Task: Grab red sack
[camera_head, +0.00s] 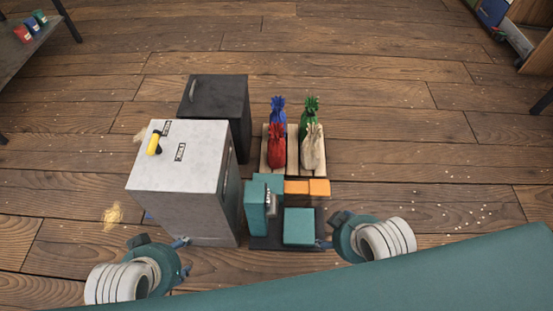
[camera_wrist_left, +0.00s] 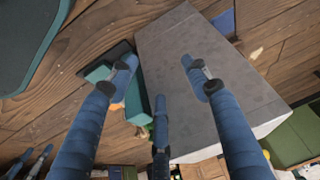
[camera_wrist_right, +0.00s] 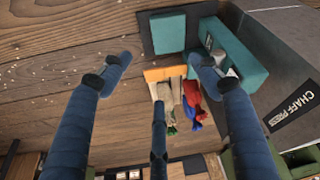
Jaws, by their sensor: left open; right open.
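The red sack (camera_head: 277,150) stands upright with its neck gathered, in front of the blue sack (camera_head: 278,110). To its right is the beige sack (camera_head: 313,150), with the green sack (camera_head: 311,108) behind that one. In the right wrist view the red sack (camera_wrist_right: 191,95) lies between and beyond the open fingers. My right gripper (camera_wrist_right: 160,62) is open and empty, nearer to me than the sacks and to their right. My left gripper (camera_head: 185,258) is open and empty, low in front of the grey cabinet; the left wrist view shows no sack clearly.
The grey cabinet (camera_head: 185,165) with a yellow handle and a black cabinet (camera_head: 228,100) stand left of the sacks. A teal machine (camera_head: 256,212) and orange blocks (camera_head: 297,187) stand in front of the sacks.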

